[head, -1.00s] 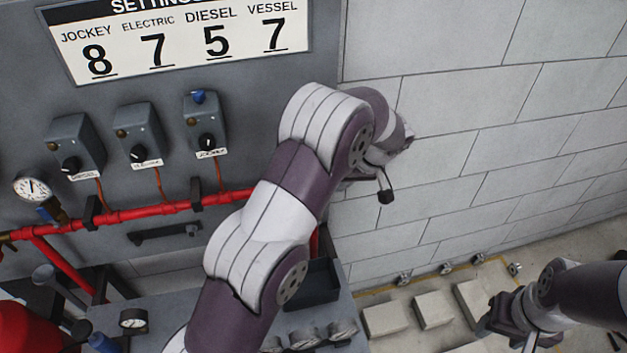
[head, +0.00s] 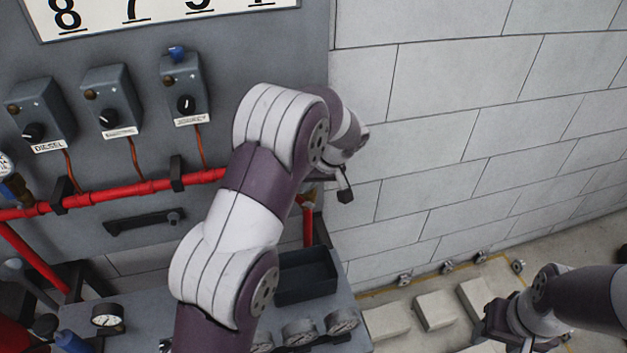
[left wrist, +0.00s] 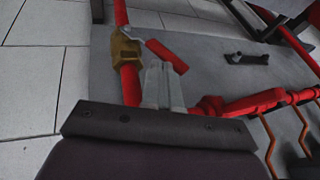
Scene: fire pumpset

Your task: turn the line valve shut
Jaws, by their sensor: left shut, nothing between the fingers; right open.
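The line valve shows in the left wrist view as a brass body (left wrist: 125,48) on a red pipe. Its red lever (left wrist: 167,55) points away from the pipe at a slant. My left gripper (left wrist: 163,70) is shut and empty, its fingertips right at the lever on the near side. I cannot tell whether they touch it. In the head view my left arm hides most of the valve; a bit of brass (head: 308,203) shows past the forearm. My right gripper (head: 492,327) is open and empty at the lower right, away from the valve.
Several controller boxes (head: 109,98) sit on the grey panel above a red horizontal pipe (head: 130,188). A black handle (head: 143,221) is below. A dark tray (head: 306,283) and gauges (head: 342,321) lie on the bench. Pale blocks (head: 434,310) stand by the wall.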

